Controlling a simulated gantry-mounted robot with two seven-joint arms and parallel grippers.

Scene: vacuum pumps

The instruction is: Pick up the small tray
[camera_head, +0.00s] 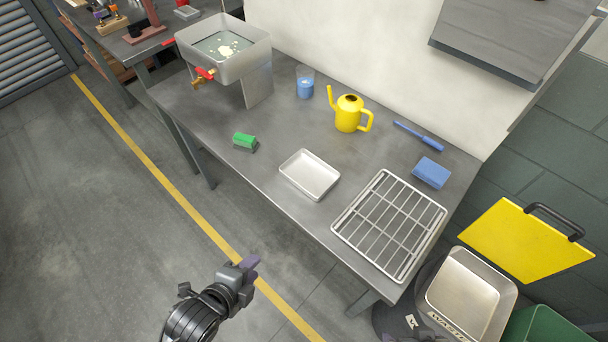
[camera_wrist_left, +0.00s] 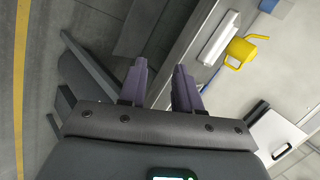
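The small tray (camera_head: 309,175) is a shallow, pale metal rectangle. It lies flat and empty near the front edge of the grey table in the head view. A pale, narrow shape near a table edge in the left wrist view may be this tray, but I cannot be certain. My left gripper (camera_head: 254,266) is in front of the table, over the floor, apart from the tray. In the left wrist view its two purple fingers (camera_wrist_left: 160,78) stand apart with nothing between them.
Bins stand at the right.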

